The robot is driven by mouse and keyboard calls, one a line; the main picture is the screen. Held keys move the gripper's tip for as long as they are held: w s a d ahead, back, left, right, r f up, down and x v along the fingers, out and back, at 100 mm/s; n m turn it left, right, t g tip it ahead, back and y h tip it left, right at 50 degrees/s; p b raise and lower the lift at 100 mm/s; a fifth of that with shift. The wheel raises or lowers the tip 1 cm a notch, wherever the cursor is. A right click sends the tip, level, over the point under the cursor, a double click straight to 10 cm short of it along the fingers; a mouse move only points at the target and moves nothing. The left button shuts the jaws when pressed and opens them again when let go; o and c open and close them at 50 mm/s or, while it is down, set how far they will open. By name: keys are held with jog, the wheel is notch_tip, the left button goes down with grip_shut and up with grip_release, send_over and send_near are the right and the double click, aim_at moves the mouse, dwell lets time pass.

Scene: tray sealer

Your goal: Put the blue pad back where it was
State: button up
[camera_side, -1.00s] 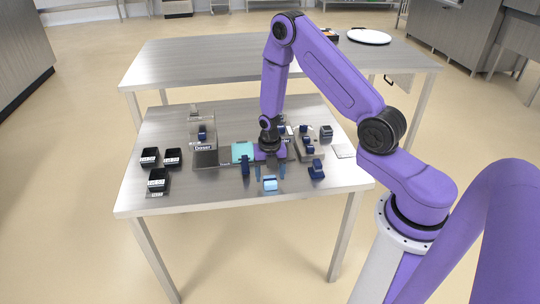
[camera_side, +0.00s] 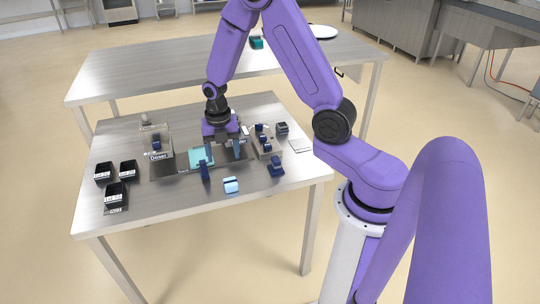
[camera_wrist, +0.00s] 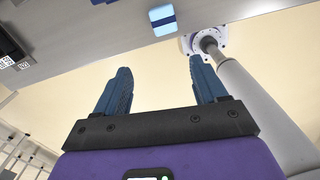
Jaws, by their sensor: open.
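My gripper (camera_side: 223,152) is behind the pad and above the work area, by the teal piece (camera_side: 201,156). Its two dark blue fingers are apart with nothing between them in the wrist view (camera_wrist: 160,68). The pad is beyond the fingertips and not touched. My gripper hides part of the dark base plate (camera_side: 166,168).
Several black bins (camera_side: 116,194) stand at the left. A clear-topped unit with a label (camera_side: 157,145) is at the back left. Dark blue pieces (camera_side: 276,168) and a pale square (camera_side: 300,146) lie at the right.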

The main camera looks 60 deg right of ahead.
jog(key=s+a+r+m, duration=0.6)
jog(key=s+a+r, duration=0.3)
jog(key=s+a, duration=0.1)
jog(key=s+r+m, duration=0.2)
jog(key=s+m, duration=0.1)
jog(key=s, duration=0.5)
jog(key=s+a+r+m, duration=0.1)
jog(key=s+r+m, duration=0.2)
jog(key=s, duration=0.5)
jog(key=shift+r+m, duration=0.2)
jog(key=shift+m, duration=0.4)
